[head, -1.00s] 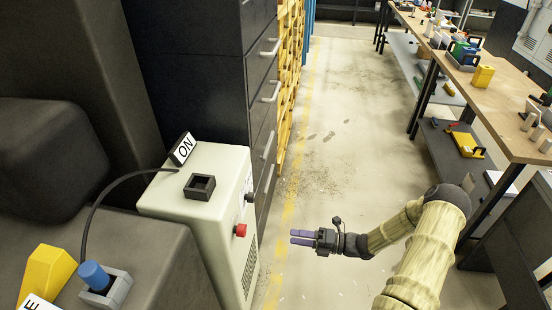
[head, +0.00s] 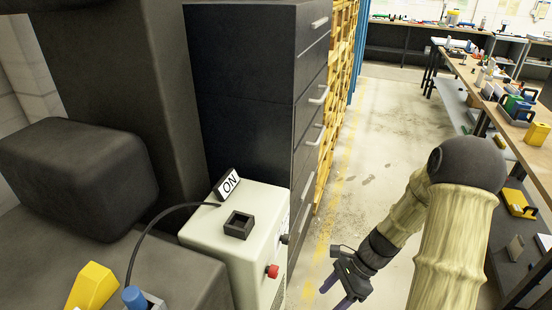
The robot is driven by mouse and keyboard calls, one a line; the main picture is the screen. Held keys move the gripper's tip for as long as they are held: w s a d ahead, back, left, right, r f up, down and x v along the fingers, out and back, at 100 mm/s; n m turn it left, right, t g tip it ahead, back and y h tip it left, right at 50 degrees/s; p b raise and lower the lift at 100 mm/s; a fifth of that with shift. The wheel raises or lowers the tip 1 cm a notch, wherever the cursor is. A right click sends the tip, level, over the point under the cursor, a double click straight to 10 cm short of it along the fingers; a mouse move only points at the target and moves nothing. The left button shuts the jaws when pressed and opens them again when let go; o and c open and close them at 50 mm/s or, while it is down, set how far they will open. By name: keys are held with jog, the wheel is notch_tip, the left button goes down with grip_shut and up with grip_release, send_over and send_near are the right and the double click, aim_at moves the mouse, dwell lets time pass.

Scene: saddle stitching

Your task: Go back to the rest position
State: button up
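My gripper (head: 343,291) hangs over the aisle floor, to the right of the pale control box. Its two purple fingers point down and to the left, and they look apart with nothing between them. My arm, in a tan sleeve, reaches in from the lower right and bends at a dark elbow. The gripper touches nothing that I can see.
A wooden bench (head: 480,85) lines the right. The aisle floor (head: 385,130) is clear.

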jog(key=s+r+n+t+h+p, duration=0.3)
jog(key=r+n+t+h+p, duration=0.1)
jog(key=r+n, duration=1.2)
jog(key=r+t+h, duration=0.1)
jog(key=h, duration=0.1)
jog(key=shift+s+d+r+n+t+h, duration=0.2)
jog(key=shift+d+r+n+t+h, duration=0.1)
jog(key=shift+d+n+h, duration=0.1)
